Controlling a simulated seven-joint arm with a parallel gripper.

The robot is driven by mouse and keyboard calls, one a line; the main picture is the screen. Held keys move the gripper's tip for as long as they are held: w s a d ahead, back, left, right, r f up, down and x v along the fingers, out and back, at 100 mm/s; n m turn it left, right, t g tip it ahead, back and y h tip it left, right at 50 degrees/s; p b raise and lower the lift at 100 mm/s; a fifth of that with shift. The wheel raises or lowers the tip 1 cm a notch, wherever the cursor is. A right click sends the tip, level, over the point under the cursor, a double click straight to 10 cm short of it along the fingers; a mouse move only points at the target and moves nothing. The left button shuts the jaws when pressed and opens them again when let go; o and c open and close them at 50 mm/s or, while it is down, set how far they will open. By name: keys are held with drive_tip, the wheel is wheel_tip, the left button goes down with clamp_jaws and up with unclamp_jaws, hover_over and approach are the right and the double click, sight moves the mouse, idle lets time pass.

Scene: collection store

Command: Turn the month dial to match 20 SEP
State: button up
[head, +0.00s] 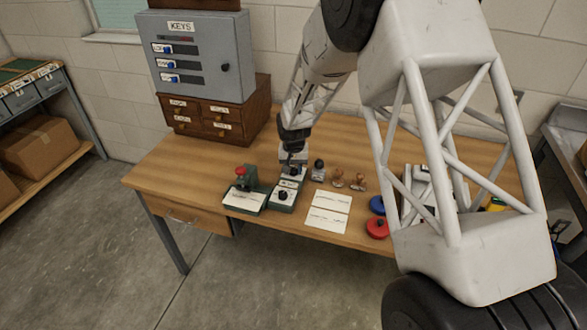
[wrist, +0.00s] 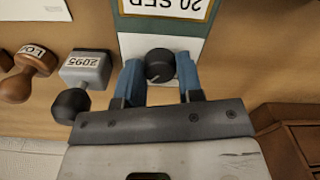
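A dark round dial (wrist: 160,65) with a pale pointer line sits on a white panel of the date stand. A framed label reading "20 SEP" (wrist: 165,6) shows upside down beside it. My gripper (wrist: 161,70) has its blue fingers on opposite sides of the dial, seemingly touching it. In the head view my gripper (head: 292,142) reaches down at the stand's far end and hides that dial. The green stand (head: 287,184) carries other dark knobs nearer the front (head: 283,195). The dial's month markings are not readable.
A block stamp marked 2095 (wrist: 85,70) and wooden stamps (head: 347,181) stand close beside the stand. A green press with a red knob (head: 246,190) stands to its left. White cards (head: 328,210), ink pads (head: 377,228) and a drawer cabinet (head: 215,112) share the table.

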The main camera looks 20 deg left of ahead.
sight(294, 170)
drive_tip(key=o, duration=0.4)
drive_tip(key=shift+c, duration=0.2)
drive_tip(key=shift+r, duration=0.1)
drive_tip(key=shift+r, duration=3.75)
drive_tip(key=shift+r, duration=0.1)
